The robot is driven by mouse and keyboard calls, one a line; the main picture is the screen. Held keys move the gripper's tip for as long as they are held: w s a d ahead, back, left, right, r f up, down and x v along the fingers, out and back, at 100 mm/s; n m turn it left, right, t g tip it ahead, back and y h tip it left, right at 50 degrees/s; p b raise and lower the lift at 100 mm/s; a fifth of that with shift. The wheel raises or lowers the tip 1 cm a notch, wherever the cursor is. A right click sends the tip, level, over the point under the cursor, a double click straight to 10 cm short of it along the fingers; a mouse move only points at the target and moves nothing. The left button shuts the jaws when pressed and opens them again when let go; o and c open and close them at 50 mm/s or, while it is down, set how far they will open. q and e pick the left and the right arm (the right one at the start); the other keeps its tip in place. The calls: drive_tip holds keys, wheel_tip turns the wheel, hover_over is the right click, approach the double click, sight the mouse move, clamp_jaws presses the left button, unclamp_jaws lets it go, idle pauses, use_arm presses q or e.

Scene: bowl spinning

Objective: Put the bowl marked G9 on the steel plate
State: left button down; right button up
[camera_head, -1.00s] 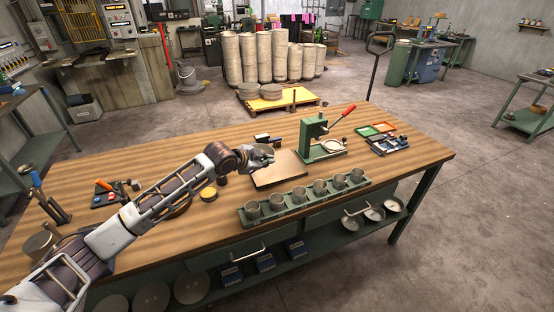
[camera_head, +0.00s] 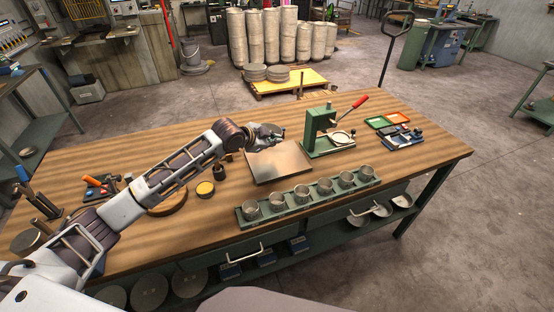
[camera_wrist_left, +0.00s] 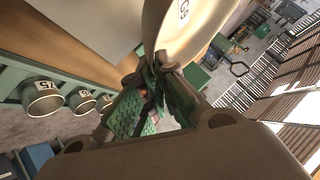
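The steel plate (camera_head: 280,165) lies flat near the middle of the wooden table. My left gripper (camera_head: 270,138) is just above its far left edge. In the left wrist view, the fingertips of my left gripper (camera_wrist_left: 155,68) come together at the rim of a pale bowl (camera_wrist_left: 190,30), with a label that reads like G9 partly cut off at the top. The fingers appear shut on this rim, and the bowl looks tilted. In the head view the bowl is small and hard to tell from the gripper. My right gripper is not in view.
A green rack (camera_head: 310,203) with several metal cups stands in front of the plate. A green press (camera_head: 322,135) with a red lever stands just right of and behind it. A yellow-topped tin (camera_head: 205,188) and a round wooden board (camera_head: 167,205) lie to the left.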

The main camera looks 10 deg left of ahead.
use_arm(q)
drive_tip(key=shift+f, duration=0.1)
drive_tip(key=shift+f+p, duration=0.35)
drive_tip(key=shift+f, duration=2.7)
drive_tip(key=shift+f, duration=0.1)
drive_tip(key=shift+f, duration=1.8)
drive_tip(key=c, duration=2.2)
unclamp_jaws()
drive_tip(key=o, duration=0.5)
drive_tip(key=shift+o, duration=0.3)
drive_tip(key=shift+a, duration=0.1)
drive_tip(key=v, duration=1.2)
